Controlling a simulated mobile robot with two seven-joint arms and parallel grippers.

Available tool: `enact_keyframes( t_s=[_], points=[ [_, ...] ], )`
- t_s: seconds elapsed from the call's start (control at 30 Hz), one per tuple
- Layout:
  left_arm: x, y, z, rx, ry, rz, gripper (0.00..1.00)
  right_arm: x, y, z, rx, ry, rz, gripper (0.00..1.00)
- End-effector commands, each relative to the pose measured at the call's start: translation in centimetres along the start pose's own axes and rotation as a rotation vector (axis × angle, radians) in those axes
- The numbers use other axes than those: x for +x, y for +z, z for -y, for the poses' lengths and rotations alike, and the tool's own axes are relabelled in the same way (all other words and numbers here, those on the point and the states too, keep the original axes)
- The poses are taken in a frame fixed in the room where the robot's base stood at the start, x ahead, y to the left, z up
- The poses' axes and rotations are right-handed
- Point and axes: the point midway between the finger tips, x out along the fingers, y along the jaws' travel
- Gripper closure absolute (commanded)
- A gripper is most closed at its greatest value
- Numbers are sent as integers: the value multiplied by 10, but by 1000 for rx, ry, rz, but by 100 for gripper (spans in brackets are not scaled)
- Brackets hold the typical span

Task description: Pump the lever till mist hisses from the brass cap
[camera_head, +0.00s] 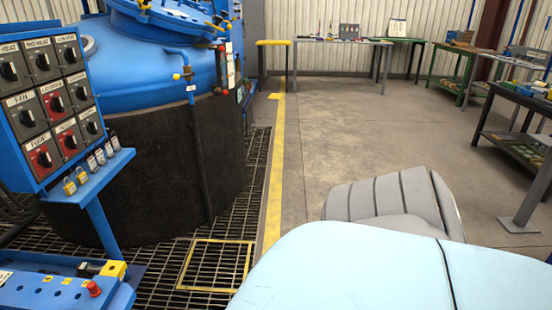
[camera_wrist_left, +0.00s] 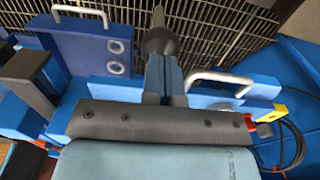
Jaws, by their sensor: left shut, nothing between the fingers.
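In the left wrist view my left gripper (camera_wrist_left: 162,62) is shut and empty, its two narrow fingers side by side. Just beyond the fingertips is a dark grey rounded piece (camera_wrist_left: 160,41) with a thin rod rising from it, over the floor grating. It may be the lever, but I cannot tell, nor whether the fingers touch it. Blue metalwork with two pale bar handles (camera_wrist_left: 220,78) surrounds the gripper. In the head view a blue unit (camera_head: 60,292) with a red button and a yellow block stands at the lower left. I cannot make out a brass cap or any mist.
A switch panel (camera_head: 45,95) with several knobs stands at the left. The blue and black furnace (camera_head: 150,150) is behind it, on floor grating (camera_head: 215,262). Tables (camera_head: 335,41) line the back and right. The concrete floor (camera_head: 340,120) between is clear.

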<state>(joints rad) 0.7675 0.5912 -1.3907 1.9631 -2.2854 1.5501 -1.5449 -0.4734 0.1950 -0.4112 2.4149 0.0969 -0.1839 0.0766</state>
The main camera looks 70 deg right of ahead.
Motion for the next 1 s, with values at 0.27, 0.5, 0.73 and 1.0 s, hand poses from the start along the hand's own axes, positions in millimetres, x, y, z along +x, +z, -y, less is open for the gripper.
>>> enact_keyframes(
  t_s=[0.27,0.5,0.73,1.0],
  points=[
    [66,14,0,0,-1,0,100,-8,53,-10,0,0,0,35],
    [36,9,0,-1,1,-4,100,-5,33,-6,0,0,-1,35],
    [-20,-4,0,-1,0,-4,100,-1,6,-1,0,0,0,35],
    [-46,-11,0,-1,0,0,100,0,-2,0,0,0,0,35]
  ],
)
